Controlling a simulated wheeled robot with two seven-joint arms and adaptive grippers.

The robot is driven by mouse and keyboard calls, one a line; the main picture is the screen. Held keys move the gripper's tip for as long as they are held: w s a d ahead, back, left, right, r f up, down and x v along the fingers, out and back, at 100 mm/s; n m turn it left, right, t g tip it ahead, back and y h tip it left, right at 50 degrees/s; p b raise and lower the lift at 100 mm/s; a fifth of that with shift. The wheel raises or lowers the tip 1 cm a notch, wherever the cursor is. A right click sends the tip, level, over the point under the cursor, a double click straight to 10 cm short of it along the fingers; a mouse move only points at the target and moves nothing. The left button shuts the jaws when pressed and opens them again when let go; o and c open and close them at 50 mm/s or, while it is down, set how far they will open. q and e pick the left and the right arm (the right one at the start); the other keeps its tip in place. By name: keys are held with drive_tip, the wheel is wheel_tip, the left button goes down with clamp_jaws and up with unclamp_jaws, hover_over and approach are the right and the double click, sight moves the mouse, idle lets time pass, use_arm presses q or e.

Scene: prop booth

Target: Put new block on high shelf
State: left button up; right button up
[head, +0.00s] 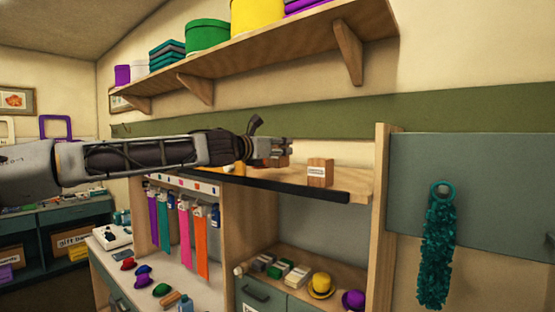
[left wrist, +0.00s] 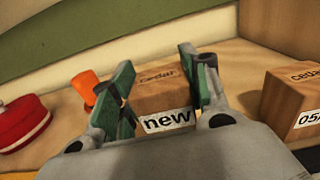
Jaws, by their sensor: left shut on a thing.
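The new block (left wrist: 165,97) is a brown wooden block with "cedar" on top and a white "new" label on its front. It sits between the green-padded fingers of my left gripper (left wrist: 161,88), which is shut on it. In the head view my left gripper (head: 278,150) is over the dark-edged wooden shelf (head: 346,186), and the block is mostly hidden behind the fingers. I cannot tell whether its base touches the shelf. A second cedar block (head: 320,172) stands on the shelf just to the right, apart from it; it also shows in the left wrist view (left wrist: 292,100).
Left of the held block are an orange object (left wrist: 84,88) and a red round tin (left wrist: 24,122). An upper wall shelf (head: 300,42) carries round boxes above my arm. An upright wooden panel (head: 380,190) closes the right end. Ribbons (head: 184,240) hang below.

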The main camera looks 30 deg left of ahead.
sight(274, 158)
use_arm(q)
drive_tip(key=shift+f, duration=1.75)
drive_tip(key=shift+f, duration=0.1)
drive_tip(key=o, duration=1)
drive_tip(key=shift+s, duration=0.2)
drive_tip(key=shift+s+a, duration=0.1)
drive_tip(key=shift+s, duration=0.65)
drive_tip(key=s, duration=0.3)
drive_tip(key=s+b, duration=0.1)
drive_tip(key=s, duration=0.6)
drive_tip(key=shift+a+b, duration=0.3)
drive_tip(key=shift+a, duration=0.1)
